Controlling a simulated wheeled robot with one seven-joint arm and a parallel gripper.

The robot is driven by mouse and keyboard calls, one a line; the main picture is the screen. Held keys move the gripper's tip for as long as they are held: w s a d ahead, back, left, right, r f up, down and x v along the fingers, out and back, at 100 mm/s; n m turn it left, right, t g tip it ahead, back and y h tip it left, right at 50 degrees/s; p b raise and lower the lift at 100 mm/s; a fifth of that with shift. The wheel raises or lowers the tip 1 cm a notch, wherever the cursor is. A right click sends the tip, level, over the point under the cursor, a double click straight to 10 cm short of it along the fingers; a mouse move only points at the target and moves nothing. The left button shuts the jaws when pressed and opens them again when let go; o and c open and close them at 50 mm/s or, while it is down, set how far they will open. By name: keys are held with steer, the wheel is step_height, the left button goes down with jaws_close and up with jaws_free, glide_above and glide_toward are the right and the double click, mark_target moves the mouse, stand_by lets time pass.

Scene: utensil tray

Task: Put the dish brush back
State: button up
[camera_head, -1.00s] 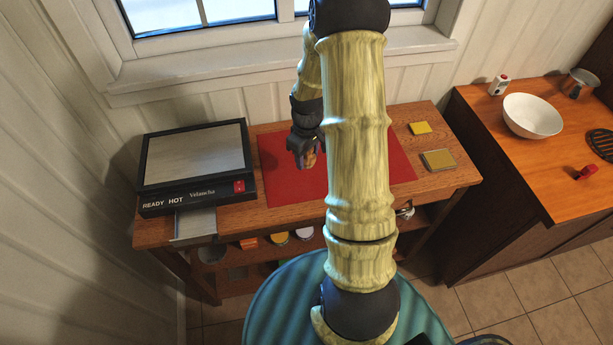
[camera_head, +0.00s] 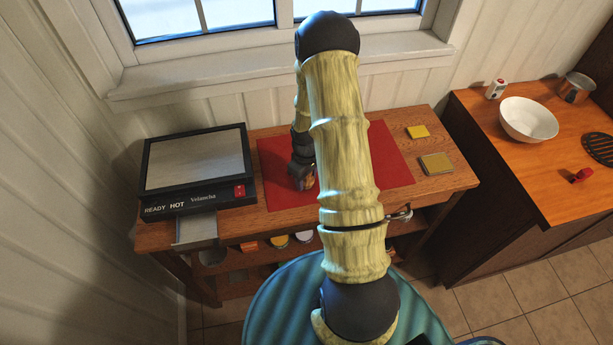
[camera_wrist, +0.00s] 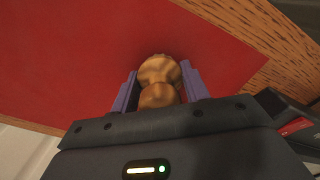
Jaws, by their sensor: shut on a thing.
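My gripper (camera_head: 303,184) is over the red mat (camera_head: 280,150) on the wooden worktable. In the wrist view my gripper (camera_wrist: 160,88) has its two purple fingers shut on a golden-brown, rounded, knobbed thing (camera_wrist: 159,71). It looks like the wooden dish brush, but only its knobbed end shows; bristles are not visible. Its lower part is hidden by my gripper. In the head view it is a small brown patch below the fingers, and I cannot tell whether it touches the mat.
A black hot plate unit (camera_head: 195,170) stands left, with a pale drawer-like part (camera_head: 196,229) jutting out below it. A yellow sponge (camera_head: 418,131) and a yellowish block (camera_head: 436,163) lie right of the mat. A side counter (camera_head: 500,170) holds a white bowl (camera_head: 528,119).

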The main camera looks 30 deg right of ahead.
steer(key=shift+f, duration=0.2)
steer(key=shift+f, duration=0.1)
steer(key=o, duration=1)
steer(key=shift+c, duration=0.2)
step_height(320, 180, up, 12)
steer(key=b, duration=0.2)
steer(key=shift+r+b, duration=0.2)
steer(key=shift+b, duration=0.1)
